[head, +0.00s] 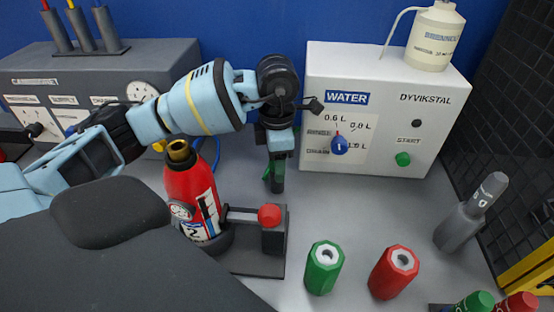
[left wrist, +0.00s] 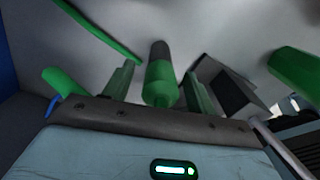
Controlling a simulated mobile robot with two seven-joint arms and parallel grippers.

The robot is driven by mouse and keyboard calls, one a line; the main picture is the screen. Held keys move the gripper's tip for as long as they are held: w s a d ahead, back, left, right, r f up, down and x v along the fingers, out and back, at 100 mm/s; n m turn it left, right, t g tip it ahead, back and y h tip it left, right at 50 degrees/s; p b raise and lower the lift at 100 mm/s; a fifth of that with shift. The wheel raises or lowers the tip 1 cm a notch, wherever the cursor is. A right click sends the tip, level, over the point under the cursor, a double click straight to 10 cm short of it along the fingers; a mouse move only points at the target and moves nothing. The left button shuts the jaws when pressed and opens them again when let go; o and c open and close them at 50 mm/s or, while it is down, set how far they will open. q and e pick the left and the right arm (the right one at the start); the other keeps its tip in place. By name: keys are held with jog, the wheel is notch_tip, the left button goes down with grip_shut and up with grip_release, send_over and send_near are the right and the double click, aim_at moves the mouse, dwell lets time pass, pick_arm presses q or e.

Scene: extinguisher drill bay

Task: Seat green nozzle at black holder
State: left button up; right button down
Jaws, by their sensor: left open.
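My left gripper (head: 277,178) points down behind the extinguisher stand, in front of the white panel box. In the left wrist view its two fingers are apart, with a green piece (left wrist: 160,84), seemingly the green nozzle, between them. A dark cylinder (left wrist: 159,50) continues from its far end; I cannot tell whether this is the black holder or part of the nozzle. Gaps show between the green piece and both fingers. In the head view the gripper mostly hides this piece. My right gripper is out of view.
A red extinguisher (head: 190,190) and a red-knobbed post (head: 272,238) stand close in front of the gripper. A green octagonal piece (head: 324,268) and a red one (head: 393,272) stand to the right. The white panel box (head: 385,110) is behind.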

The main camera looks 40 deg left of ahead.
pick_arm(q)
notch_tip(320, 180, up, 8)
jog(key=shift+f, duration=0.25)
dwell(0.9)
